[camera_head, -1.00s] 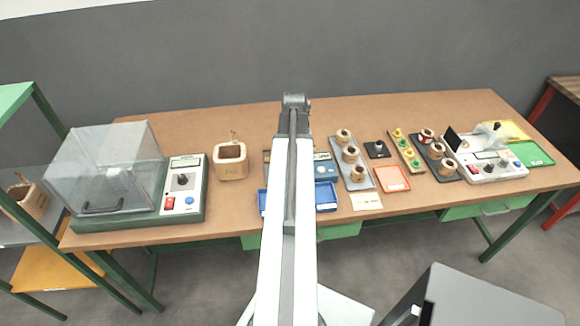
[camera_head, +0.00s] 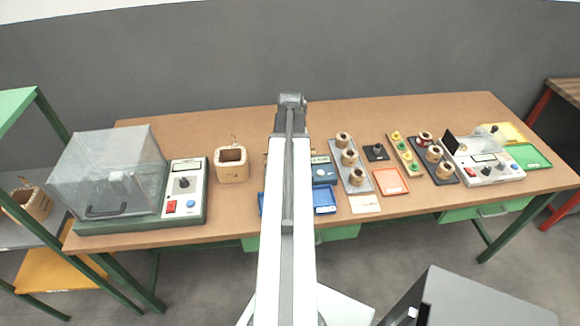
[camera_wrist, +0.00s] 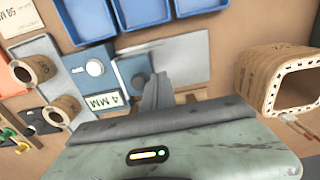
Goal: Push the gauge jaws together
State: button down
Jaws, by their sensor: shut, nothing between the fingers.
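The gauge is a blue block (camera_wrist: 122,75) with a white round knob and a "4 MM" label in the wrist view. A flat grey plate (camera_wrist: 185,58) lies beside it, to its right in that view. My gripper (camera_wrist: 158,82) is shut and empty. Its fingertips appear over the gap between the blue block and the grey plate; I cannot tell whether they touch either part. In the head view the gauge (camera_head: 324,172) shows just right of my arm, which hides its left part and my fingertips.
Blue trays (camera_wrist: 142,12) lie beside the gauge. A wooden box (camera_head: 231,165) stands to its left in the head view. A grey rack with several coils (camera_head: 349,158) stands close on its right. A clear-covered tester (camera_head: 110,175) fills the table's left end.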

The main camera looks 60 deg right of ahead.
notch_tip(320, 180, up, 5)
jog(key=p, duration=0.4)
